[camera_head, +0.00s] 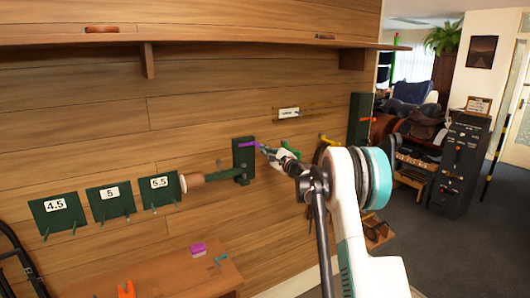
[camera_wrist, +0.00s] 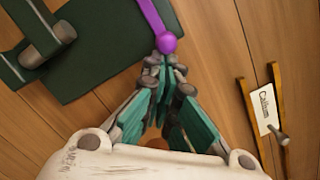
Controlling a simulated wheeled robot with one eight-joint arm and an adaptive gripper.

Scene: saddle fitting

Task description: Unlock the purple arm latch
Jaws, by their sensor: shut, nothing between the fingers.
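The purple arm latch (camera_head: 247,143) is a thin bar on a dark green wall plate (camera_head: 244,165). In the wrist view the latch (camera_wrist: 152,16) runs down from the top edge and ends in a round purple knob (camera_wrist: 167,42). My gripper (camera_head: 267,150) is at the latch's right end in the head view. In the wrist view my gripper (camera_wrist: 165,62) is shut and empty, its fingertips right at the knob. I cannot tell whether they touch it. A dark green arm (camera_head: 220,175) with a pale brown end reaches left from the plate.
Green panels labelled 4.5 (camera_head: 58,214), 5 (camera_head: 110,202) and 5.5 (camera_head: 160,190) with pegs line the wall at left. A wooden bench (camera_head: 165,277) below holds a purple block (camera_head: 198,247). A small name sign (camera_head: 289,113) hangs above my gripper. A shelf (camera_head: 200,38) runs overhead.

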